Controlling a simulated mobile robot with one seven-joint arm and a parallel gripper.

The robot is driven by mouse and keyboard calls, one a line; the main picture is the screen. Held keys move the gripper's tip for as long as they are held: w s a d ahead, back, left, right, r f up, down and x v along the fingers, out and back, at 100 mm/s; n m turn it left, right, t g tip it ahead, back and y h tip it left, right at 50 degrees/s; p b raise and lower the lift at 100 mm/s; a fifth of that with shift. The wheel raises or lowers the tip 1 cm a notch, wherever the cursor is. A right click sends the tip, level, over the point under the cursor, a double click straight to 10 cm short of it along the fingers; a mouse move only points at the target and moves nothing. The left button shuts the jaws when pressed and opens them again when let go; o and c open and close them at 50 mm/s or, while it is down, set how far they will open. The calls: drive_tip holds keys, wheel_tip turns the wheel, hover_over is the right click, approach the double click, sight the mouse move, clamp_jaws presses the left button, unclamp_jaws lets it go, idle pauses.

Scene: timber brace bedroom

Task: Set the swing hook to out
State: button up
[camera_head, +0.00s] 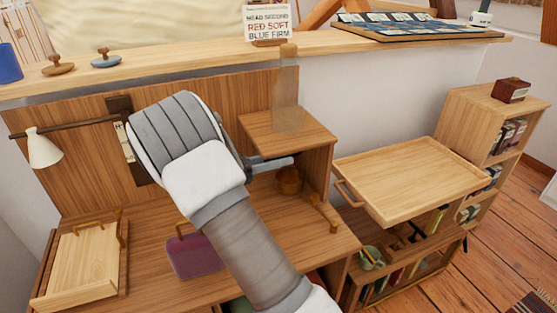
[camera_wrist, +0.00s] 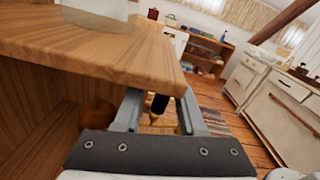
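My gripper (camera_head: 285,162) is just in front of the raised wooden shelf on the desk, below its top board, with the fingers pointing right. In the wrist view my gripper (camera_wrist: 160,98) has its two grey fingers apart. A small dark piece (camera_wrist: 159,103) shows between or beyond them; I cannot tell whether it is touched. A wooden peg-like piece (camera_head: 325,214), possibly the swing hook, stands at the right front of the desk, apart from the fingers. I cannot tell for sure which piece is the hook or how it is set.
The shelf board (camera_wrist: 95,35) is close above the fingers. A glass-like cylinder (camera_head: 288,100) stands on it and a round brown pot (camera_head: 289,180) under it. A wooden tray (camera_head: 410,180) is to the right. A white lamp (camera_head: 43,149) hangs at left; a purple case (camera_head: 193,256) is on the desk.

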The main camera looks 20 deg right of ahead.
clamp_jaws()
idle(1.3)
